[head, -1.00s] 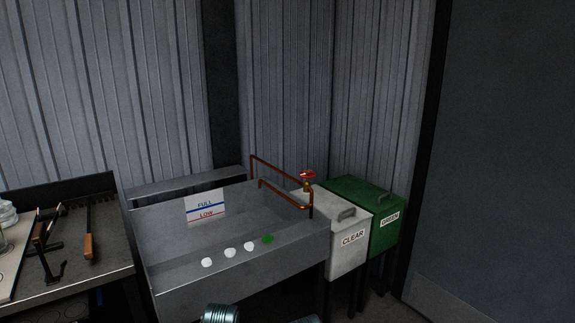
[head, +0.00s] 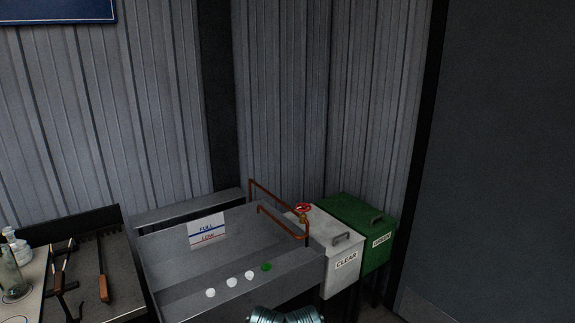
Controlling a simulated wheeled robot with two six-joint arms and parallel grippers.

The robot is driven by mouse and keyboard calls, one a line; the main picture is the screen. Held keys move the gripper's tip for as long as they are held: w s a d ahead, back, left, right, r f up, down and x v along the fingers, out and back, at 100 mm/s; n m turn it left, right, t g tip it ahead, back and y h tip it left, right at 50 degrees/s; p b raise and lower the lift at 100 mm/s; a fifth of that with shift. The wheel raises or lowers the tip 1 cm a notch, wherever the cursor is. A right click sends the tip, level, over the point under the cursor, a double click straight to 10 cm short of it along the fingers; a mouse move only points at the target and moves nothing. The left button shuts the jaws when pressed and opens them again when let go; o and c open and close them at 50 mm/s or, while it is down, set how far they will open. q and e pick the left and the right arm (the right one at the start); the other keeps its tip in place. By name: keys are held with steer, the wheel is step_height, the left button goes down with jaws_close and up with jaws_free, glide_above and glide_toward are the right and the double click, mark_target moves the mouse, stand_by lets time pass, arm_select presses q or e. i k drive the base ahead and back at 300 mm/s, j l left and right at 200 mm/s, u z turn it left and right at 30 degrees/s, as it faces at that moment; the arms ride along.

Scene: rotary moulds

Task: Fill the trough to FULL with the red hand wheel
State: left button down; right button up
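The grey metal trough (head: 262,240) is in the lower middle of the head view. A white level plate (head: 207,230) on its back wall reads FULL above a blue line and LOW above a red line. I cannot make out a water surface. The red hand wheel (head: 303,207) sits on a brass-coloured valve on the copper pipe (head: 276,196) at the trough's right end. Nothing touches the wheel. Teal metal parts of my arms show at the bottom edge, below the trough. Neither gripper's fingers show.
A CLEAR white bin (head: 342,262) and a GREEN green bin (head: 381,240) stand right of the trough. Several white discs (head: 232,283) and a green one (head: 266,267) show near the trough's front. A bench (head: 124,262) with tools and bottles is at left.

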mark_target(304, 207)
steer(key=i+l, duration=0.15)
steer(key=i, duration=0.5)
steer(key=i+l, duration=0.1)
steer(key=i, duration=0.55)
steer(key=l+z, duration=0.05)
